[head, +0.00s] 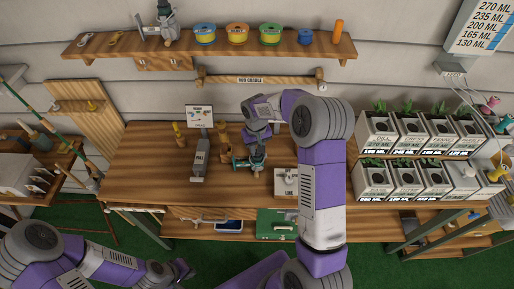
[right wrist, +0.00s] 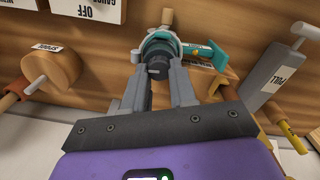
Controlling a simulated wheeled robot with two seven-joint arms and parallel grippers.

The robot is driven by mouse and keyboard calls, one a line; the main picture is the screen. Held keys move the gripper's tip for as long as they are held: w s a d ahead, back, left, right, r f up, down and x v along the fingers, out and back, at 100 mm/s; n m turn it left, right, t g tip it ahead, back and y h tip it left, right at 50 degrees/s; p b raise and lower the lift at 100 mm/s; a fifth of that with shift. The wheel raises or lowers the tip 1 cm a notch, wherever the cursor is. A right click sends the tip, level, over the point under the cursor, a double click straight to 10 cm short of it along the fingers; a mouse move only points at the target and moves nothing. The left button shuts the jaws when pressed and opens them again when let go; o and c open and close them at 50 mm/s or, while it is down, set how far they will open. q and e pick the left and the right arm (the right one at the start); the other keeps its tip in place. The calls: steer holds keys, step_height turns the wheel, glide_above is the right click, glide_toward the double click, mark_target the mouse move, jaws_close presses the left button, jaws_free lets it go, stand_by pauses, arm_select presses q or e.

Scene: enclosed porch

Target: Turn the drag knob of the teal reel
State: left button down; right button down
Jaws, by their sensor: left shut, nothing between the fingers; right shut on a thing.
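The teal reel (head: 255,161) is at the middle of the wooden workbench in the head view, under my right gripper (head: 256,149). In the right wrist view the teal reel (right wrist: 166,42) shows its round end with a black drag knob (right wrist: 157,70) facing the camera. My right gripper (right wrist: 159,76) is shut on this knob, one grey finger on each side. My left gripper (head: 184,269) is shut and empty, low in front of the bench, far from the reel.
A grey PULL device (head: 199,165) stands left of the reel, and a LINE plate (head: 285,183) lies to the right. Labelled planters (head: 377,131) fill the bench's right side. A shelf (head: 210,46) with spools hangs above. The bench's left part is mostly clear.

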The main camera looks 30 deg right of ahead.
steer(key=c, duration=0.9)
jaws_free()
steer(key=shift+a+r, duration=0.1)
steer(key=shift+r, duration=3.7)
